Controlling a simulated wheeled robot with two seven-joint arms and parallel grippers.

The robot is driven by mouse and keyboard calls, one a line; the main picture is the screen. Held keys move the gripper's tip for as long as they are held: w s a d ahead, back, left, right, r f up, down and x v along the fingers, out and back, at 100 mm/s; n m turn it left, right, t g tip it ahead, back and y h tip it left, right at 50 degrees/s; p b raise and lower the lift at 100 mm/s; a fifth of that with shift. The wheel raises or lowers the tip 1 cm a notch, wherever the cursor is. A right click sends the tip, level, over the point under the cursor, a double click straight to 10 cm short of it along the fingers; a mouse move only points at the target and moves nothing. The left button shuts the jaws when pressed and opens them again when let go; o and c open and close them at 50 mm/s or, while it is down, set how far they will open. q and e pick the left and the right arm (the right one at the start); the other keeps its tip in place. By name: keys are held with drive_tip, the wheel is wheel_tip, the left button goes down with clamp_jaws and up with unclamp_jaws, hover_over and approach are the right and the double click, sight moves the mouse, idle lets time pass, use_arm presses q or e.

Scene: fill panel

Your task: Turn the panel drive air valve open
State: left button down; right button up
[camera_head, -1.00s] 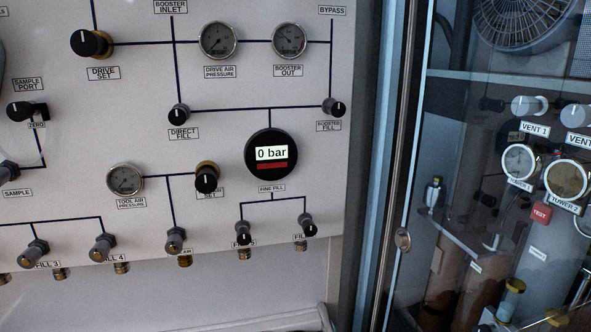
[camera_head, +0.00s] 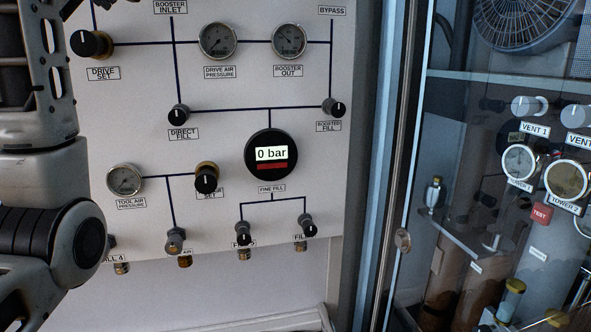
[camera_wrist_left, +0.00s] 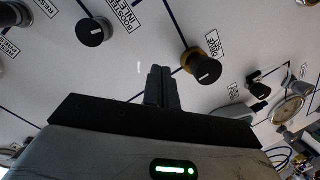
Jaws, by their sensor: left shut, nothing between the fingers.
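The fill panel (camera_head: 225,80) is white, with dark printed lines, knobs and gauges. No label reading drive air valve is legible, so I cannot tell which knob is it. The black DRIVE SET knob (camera_head: 91,43) with a brass collar is at the upper left of the head view; it appears to be the brass-collared knob right of the fingers in the wrist view (camera_wrist_left: 203,67). Another black knob (camera_wrist_left: 95,31) is beside the BOOSTER INLET label. My left gripper (camera_wrist_left: 160,73) is shut and empty, pointing at the panel between these knobs. Its fingers are outside the head view. My right gripper is not in view.
The drive air pressure gauge (camera_head: 219,41) and round 0 bar display (camera_head: 271,155) are on the panel. My left arm covers its left part. A glass-fronted cabinet (camera_head: 500,200) stands to the right. In the wrist view a small gauge (camera_wrist_left: 288,108) is at the right.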

use_arm(q)
drive_tip(key=s+r+n+t, duration=0.25)
drive_tip(key=s+r, duration=0.65)
drive_tip(key=r, duration=0.6)
drive_tip(key=w+a+p, duration=0.1)
drive_tip(key=w+a, duration=0.1)
drive_tip(key=w, duration=0.4)
drive_tip(key=shift+w+y+p, duration=0.15)
drive_tip(key=shift+y+p, duration=0.15)
drive_tip(key=shift+y, duration=0.1)
drive_tip(key=shift+a+r+n+g, duration=0.25)
drive_tip(key=shift+a+r, duration=0.05)
drive_tip(key=shift+r, duration=0.05)
drive_tip(key=shift+d+r, duration=0.3)
drive_tip(key=shift+r, duration=0.35)
drive_tip(key=shift+d+f, duration=0.15)
drive_tip(key=shift+d, duration=0.05)
